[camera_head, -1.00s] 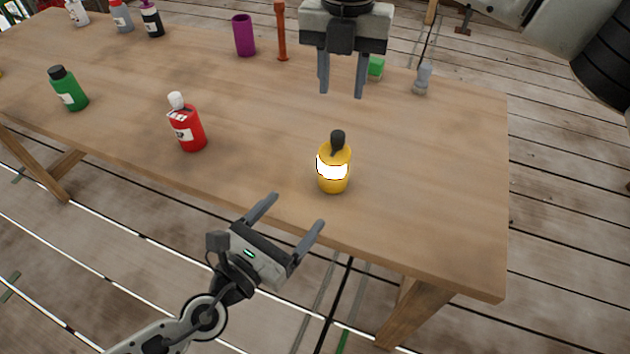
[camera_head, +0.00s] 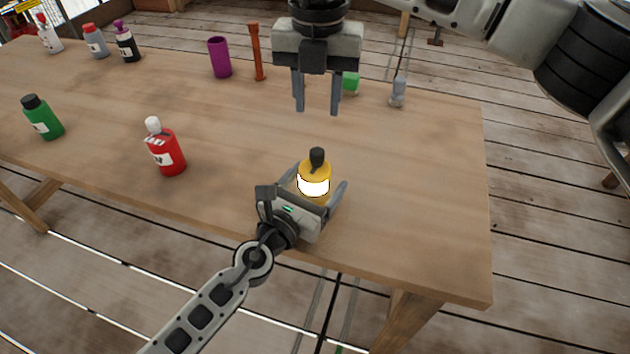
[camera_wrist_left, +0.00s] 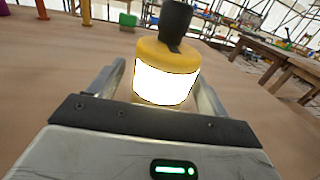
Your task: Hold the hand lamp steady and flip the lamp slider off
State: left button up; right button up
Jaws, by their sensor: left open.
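The hand lamp is the yellow, bottle-like body (camera_head: 315,171) with a bright white glowing band and a black top. It stands upright near the table's front edge, and it also shows in the left wrist view (camera_wrist_left: 166,75). My left gripper (camera_head: 318,186) is open, with one finger on each side of the lamp; I cannot tell whether they touch it. The left wrist view shows the fingers flanking it too. My right gripper (camera_head: 317,108) is above the table behind the lamp, its fingers apart, pointing down and empty. I cannot make out the slider.
On the wooden table (camera_head: 420,200), a red bottle (camera_head: 165,152) and a green bottle (camera_head: 42,118) stand left. A purple cup (camera_head: 219,57), an orange post (camera_head: 257,52), a green block (camera_head: 350,82) and a grey piece (camera_head: 398,92) are behind. The table's right side is clear.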

pick_arm(q)
jog(key=shift+c, duration=0.4)
jog(key=c, duration=1)
jog(key=shift+c, duration=0.3)
pick_arm(e)
jog(key=shift+s+f, duration=0.1)
jog(key=shift+f, duration=0.05)
jog(key=c, duration=0.7)
jog(key=s+f+m+g+y, duration=0.1)
jog(key=f+m+y, duration=0.1)
jog(key=s+d+f+m+g+y, duration=0.1)
jog(key=s+f+m+g+y, duration=0.2)
jog(key=f+m+y, duration=0.1)
jog(key=shift+s+d+f+m+g, duration=0.1)
jog(key=shift+s+d+m+g, duration=0.1)
jog(key=shift+m+g, duration=0.15)
grip_shut()
jog(key=w+d+f+m+t+y, duration=0.1)
jog(key=d+m+t+y, duration=0.4)
jog(key=m, duration=1.1)
jog(key=w+d+f+m+t+y, duration=0.1)
jog(key=d+f+m+t+y, duration=0.3)
jog(key=d+m, duration=0.7)
jog(key=m+t+y, duration=0.1)
jog(key=m+t, duration=0.1)
jog(key=m, duration=0.2)
jog(key=shift+w+d+f+m+y, duration=0.15)
jog(key=shift+w+f+m+y, duration=0.15)
jog(key=shift+m+y, duration=0.1)
